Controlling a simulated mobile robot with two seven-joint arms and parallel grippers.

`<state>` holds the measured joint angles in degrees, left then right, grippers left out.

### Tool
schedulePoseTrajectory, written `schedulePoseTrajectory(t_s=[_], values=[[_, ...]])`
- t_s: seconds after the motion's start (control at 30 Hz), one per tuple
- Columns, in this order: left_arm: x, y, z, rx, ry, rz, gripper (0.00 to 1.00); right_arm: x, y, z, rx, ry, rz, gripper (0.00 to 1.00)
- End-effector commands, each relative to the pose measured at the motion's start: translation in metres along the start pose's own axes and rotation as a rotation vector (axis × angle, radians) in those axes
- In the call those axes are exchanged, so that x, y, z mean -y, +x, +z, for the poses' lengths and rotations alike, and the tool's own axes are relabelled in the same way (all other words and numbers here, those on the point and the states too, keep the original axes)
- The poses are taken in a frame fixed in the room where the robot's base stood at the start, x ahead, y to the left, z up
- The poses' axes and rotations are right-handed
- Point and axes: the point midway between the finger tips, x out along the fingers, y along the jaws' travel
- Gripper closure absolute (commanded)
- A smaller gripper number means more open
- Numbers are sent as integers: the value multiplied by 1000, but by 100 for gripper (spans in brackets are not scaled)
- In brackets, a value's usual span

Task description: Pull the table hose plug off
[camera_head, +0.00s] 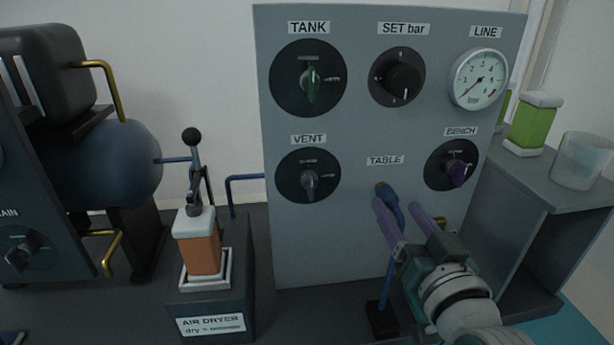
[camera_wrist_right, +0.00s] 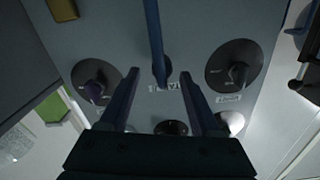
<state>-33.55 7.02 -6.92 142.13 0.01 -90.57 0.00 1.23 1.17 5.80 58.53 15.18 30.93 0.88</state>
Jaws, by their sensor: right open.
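My right gripper (camera_head: 397,206) is open, with one purple finger on each side of the plug. In the right wrist view the blue hose (camera_wrist_right: 154,28) and its plug end (camera_wrist_right: 161,70) show between the two dark fingertips (camera_wrist_right: 160,73), with gaps on both sides. My left gripper is not in view.
The panel (camera_head: 345,232) carries the TANK, SET bar, VENT and BENCH (camera_head: 451,165) knobs and the LINE gauge (camera_head: 479,79). A black block (camera_head: 381,320) stands below the hose. An air dryer (camera_head: 203,250) stands left. A shelf with a beaker (camera_head: 582,160) is at right.

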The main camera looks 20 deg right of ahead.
Motion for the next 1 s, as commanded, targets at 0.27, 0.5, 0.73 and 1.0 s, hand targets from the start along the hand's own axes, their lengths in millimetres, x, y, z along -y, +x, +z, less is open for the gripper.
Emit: schedulePoseTrajectory(t_s=[0.27,0.5,0.73,1.0], values=[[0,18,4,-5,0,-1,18,-1,29,1,-1,-1,0,36],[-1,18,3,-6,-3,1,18,0,30,0,1,-1,0,36],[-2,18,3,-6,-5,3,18,0,30,0,1,-1,0,58],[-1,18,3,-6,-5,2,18,0,30,0,2,-1,0,89]])
